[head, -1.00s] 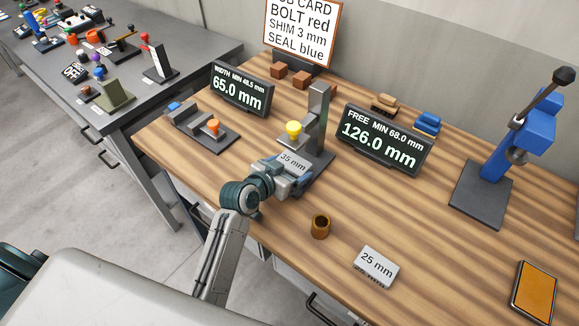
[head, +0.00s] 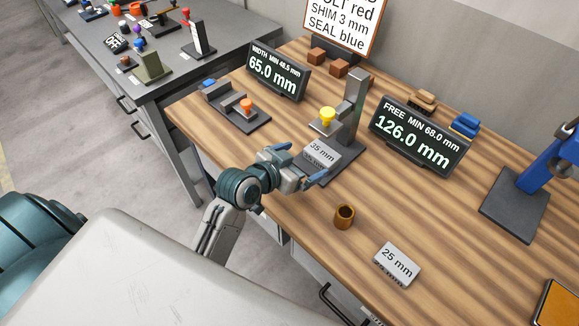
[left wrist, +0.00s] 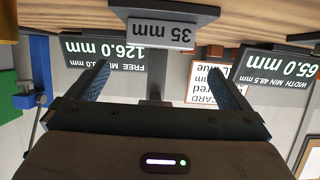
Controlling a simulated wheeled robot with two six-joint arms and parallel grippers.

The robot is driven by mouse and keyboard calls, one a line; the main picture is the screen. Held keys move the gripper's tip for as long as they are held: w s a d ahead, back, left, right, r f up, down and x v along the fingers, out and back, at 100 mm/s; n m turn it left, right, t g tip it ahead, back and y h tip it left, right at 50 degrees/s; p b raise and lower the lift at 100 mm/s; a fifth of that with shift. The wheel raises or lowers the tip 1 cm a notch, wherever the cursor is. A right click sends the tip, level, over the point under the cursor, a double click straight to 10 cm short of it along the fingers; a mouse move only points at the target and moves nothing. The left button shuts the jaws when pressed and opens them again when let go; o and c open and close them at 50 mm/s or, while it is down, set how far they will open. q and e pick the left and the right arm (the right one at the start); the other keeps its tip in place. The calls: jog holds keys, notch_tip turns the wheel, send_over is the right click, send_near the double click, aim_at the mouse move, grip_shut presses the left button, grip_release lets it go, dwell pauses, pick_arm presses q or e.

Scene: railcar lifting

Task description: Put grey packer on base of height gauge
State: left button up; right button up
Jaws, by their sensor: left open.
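The grey packer marked 35 mm (head: 321,152) rests on the dark base (head: 346,150) of the height gauge (head: 353,105), towards its near side, in front of the column and below the yellow-topped part (head: 327,116). In the left wrist view, which is upside down, the packer (left wrist: 160,34) shows on the base edge (left wrist: 165,11). My left gripper (head: 301,166) is open and empty, just on the near side of the packer; its fingers look apart from it. A second grey packer marked 25 mm (head: 396,264) lies on the bench. My right gripper is not in view.
A display reading FREE 126.0 mm (head: 417,135) stands right of the gauge. A width gauge (head: 240,108) with its 65.0 mm display (head: 277,73) is at left. A brown ring (head: 344,217) stands near the front. A blue press (head: 530,178) is at right.

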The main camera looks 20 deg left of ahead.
pick_arm(q)
jog(key=shift+b+v, duration=0.3)
jog(key=shift+v, duration=2)
